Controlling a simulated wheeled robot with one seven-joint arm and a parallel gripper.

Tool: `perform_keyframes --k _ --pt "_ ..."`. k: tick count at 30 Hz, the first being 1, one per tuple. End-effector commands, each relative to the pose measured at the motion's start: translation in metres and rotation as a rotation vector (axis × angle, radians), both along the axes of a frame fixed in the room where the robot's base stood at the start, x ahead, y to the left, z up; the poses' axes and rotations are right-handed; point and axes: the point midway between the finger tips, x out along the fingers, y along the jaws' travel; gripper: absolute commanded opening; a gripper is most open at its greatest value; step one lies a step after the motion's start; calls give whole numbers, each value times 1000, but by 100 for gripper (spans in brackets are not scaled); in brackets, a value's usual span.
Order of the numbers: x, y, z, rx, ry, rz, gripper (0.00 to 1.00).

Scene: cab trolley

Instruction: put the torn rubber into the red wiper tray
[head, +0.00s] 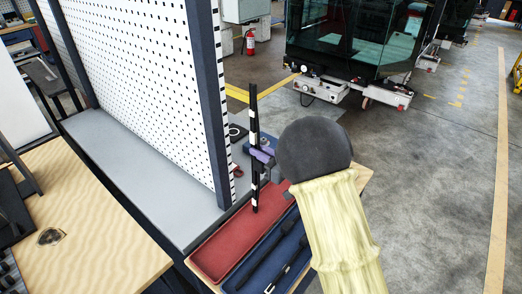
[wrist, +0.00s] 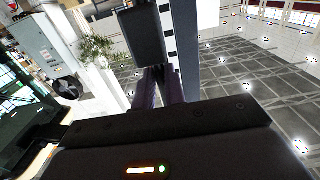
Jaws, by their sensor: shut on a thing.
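My gripper (head: 262,155) is shut on a long, straight black strip with white bands (head: 254,115), which I take to be the torn rubber; no tear is clear. The strip stands nearly upright, and its lower end shows in front of the red wiper tray (head: 213,262). I cannot tell whether it touches the tray. The red tray looks empty where I see it. In the wrist view my purple-grey fingers (wrist: 160,88) are close together, and what lies between them is mostly hidden. My sleeved arm hides the right side of the trolley.
A blue tray (head: 232,284) beside the red one holds dark wiper parts, one with a white band. A white pegboard (head: 150,75) with a dark post (head: 208,90) rises close on the left. A wooden bench (head: 100,215) stands at the lower left. Open floor lies right.

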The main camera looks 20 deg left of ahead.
Motion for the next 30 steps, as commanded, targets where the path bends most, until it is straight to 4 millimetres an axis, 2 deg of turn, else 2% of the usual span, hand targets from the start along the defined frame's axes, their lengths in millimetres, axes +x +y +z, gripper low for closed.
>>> perform_keyframes --k 10,11,14,25,30 --pt "0 0 -3 2 -1 0 0" --pt "0 0 -3 1 0 0 16" --pt "0 0 -2 0 0 0 34" --pt "0 0 1 0 -1 0 34" --pt "-6 -18 -2 1 0 -4 34"
